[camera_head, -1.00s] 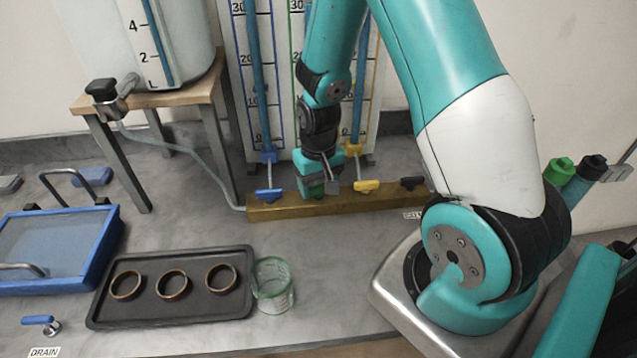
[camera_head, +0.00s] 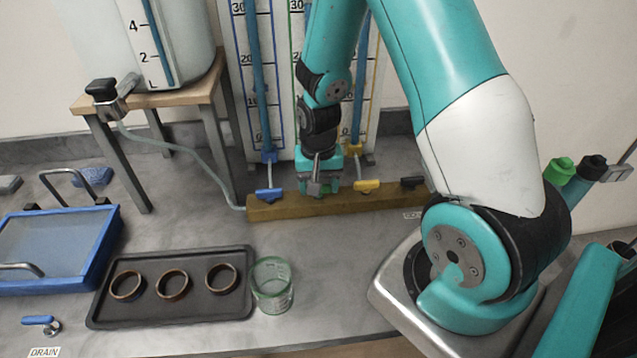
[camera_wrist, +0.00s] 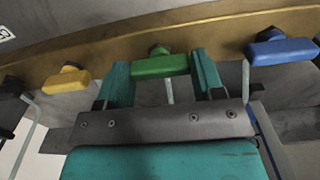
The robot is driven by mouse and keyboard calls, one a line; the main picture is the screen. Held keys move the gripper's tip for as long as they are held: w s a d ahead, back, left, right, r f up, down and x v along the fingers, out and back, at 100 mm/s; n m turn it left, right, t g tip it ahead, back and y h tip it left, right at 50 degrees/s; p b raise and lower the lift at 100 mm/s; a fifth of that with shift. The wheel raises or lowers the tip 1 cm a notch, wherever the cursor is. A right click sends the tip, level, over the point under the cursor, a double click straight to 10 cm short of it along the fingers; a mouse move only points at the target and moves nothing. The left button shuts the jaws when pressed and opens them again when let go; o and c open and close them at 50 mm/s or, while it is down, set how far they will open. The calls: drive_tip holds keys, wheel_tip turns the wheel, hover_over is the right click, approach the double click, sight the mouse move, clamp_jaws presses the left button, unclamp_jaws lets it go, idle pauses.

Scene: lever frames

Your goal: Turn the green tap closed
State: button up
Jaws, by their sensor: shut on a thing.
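The green tap handle (camera_wrist: 160,66) is between my gripper's fingers in the wrist view. My gripper (camera_wrist: 163,82) is shut on it, with one finger at each end of the handle. The handle lies crosswise, along the brass manifold (camera_wrist: 110,48). In the head view my gripper (camera_head: 318,187) is at the middle of the manifold (camera_head: 287,208) and hides most of the green tap.
The blue tap (camera_head: 269,195) and yellow tap (camera_head: 367,186) stand on either side of my gripper, with a black tap (camera_head: 412,182) further right. A glass beaker (camera_head: 272,286) and a dark tray (camera_head: 215,307) with rings stand in front. Gauge tubes rise behind.

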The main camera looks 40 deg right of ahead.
drive_tip(key=shift+w, duration=0.1)
drive_tip(key=o, duration=0.9)
wheel_tip(320, 180, up, 18)
drive_tip(key=shift+f+b, duration=0.25)
drive_tip(key=shift+b, duration=0.2)
drive_tip(key=s+a+r+n+y, duration=0.1)
drive_tip(key=s+a+n, duration=0.3)
drive_tip(key=a, duration=0.3)
drive_tip(key=s+a+r+n+y, duration=0.1)
drive_tip(key=s+a+r+n, duration=0.1)
drive_tip(key=s+a+n, duration=0.3)
drive_tip(key=s+a+r+n+y, duration=0.2)
drive_tip(key=s+a+n, duration=0.3)
drive_tip(key=s+a, duration=0.2)
drive_tip(key=shift+s+a, duration=0.3)
drive_tip(key=shift+a, duration=0.65)
